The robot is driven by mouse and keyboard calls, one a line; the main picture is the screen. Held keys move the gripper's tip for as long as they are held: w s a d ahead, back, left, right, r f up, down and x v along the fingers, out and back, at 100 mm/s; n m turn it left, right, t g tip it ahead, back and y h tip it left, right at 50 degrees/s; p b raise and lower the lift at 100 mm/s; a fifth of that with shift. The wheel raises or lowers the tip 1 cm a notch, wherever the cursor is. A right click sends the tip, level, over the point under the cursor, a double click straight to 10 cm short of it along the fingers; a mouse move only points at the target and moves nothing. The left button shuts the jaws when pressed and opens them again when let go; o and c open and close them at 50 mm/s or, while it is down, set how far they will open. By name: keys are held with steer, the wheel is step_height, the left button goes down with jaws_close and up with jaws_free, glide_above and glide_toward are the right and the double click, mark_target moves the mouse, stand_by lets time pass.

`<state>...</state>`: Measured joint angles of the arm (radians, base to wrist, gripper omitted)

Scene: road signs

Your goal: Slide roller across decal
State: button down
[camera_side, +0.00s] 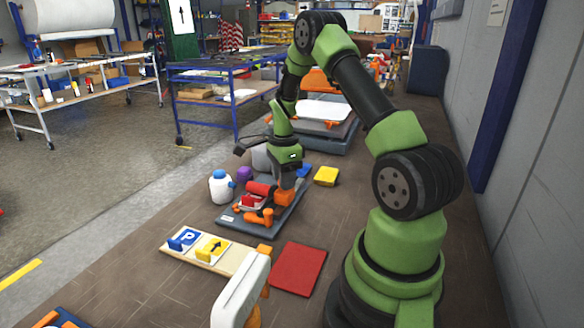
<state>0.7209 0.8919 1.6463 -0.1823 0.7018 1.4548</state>
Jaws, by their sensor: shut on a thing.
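My gripper (284,186) points down over the dark grey tray (236,226), shut on the orange handle (285,198) of what looks like the roller. A red cylinder (258,188) beside it seems to be the roller's drum; the join is too small to make out. A pale board (230,264) lies nearer the camera, clear of the gripper. On it are a blue-and-white P decal (184,239) and a yellow decal with a black arrow (212,248). Which decal the task means cannot be told.
Another orange tool (260,217) and a red-and-white item (250,202) lie in the tray. A white bottle with a blue cap (221,187) stands left. A yellow block (326,176) sits behind right. A red sheet (298,268) and white-and-orange tool (241,291) are near the front.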

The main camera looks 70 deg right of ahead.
steer(key=shift+a, duration=1.9)
steer(key=c, duration=0.8)
jaws_free()
steer(key=shift+r, duration=5)
